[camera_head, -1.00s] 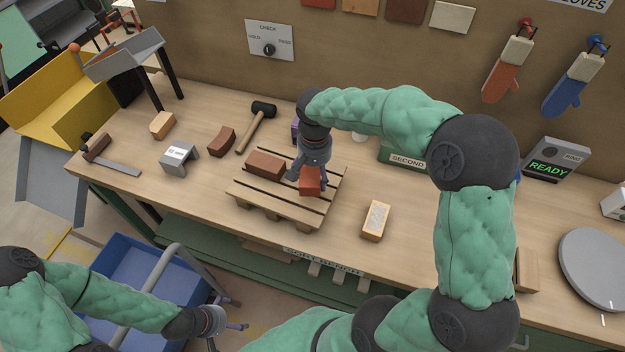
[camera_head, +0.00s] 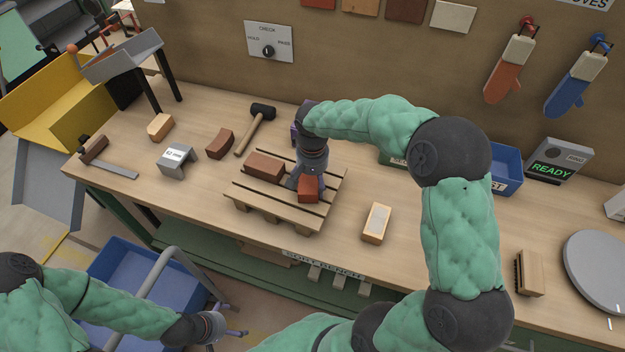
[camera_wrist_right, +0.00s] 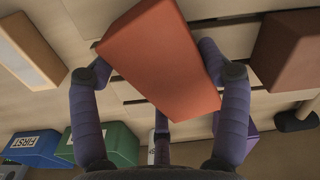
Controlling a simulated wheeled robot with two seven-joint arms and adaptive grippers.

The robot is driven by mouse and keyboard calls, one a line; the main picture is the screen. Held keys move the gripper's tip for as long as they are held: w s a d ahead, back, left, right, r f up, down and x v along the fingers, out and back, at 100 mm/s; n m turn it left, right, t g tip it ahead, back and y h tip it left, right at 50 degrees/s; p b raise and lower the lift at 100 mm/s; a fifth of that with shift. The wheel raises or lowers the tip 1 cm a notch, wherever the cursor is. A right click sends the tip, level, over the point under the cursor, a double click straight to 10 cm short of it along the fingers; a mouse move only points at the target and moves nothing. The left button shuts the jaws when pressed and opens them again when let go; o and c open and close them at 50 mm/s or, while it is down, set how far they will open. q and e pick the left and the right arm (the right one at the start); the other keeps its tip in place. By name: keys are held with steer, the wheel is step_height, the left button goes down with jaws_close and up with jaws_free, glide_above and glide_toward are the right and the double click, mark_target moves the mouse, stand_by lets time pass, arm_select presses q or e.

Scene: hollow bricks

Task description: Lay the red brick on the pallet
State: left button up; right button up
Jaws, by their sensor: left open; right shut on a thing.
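The red brick (camera_head: 308,189) is in my right gripper (camera_head: 308,180), over the right part of the wooden pallet (camera_head: 272,209). In the right wrist view the red brick (camera_wrist_right: 160,58) sits between the purple fingers of the right gripper (camera_wrist_right: 155,75), which is shut on it. I cannot tell whether its underside touches the slats. A darker brown brick (camera_head: 264,167) lies on the left part of the pallet, apart from the red one; it also shows in the right wrist view (camera_wrist_right: 288,50). My left gripper (camera_head: 238,327) is open and empty, low beside the bench.
A pale-topped brick (camera_head: 376,222) lies right of the pallet. A mallet (camera_head: 256,127), a curved brown brick (camera_head: 220,143), a tan brick (camera_head: 161,126) and a grey 62 mm gauge (camera_head: 177,160) lie to the left. A blue bin (camera_head: 506,168) stands behind at right.

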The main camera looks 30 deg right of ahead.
mark_target(312, 178)
steer(key=o, duration=1.6)
step_height(312, 178, up, 12)
steer(key=p, duration=0.3)
steer(key=shift+r, duration=0.1)
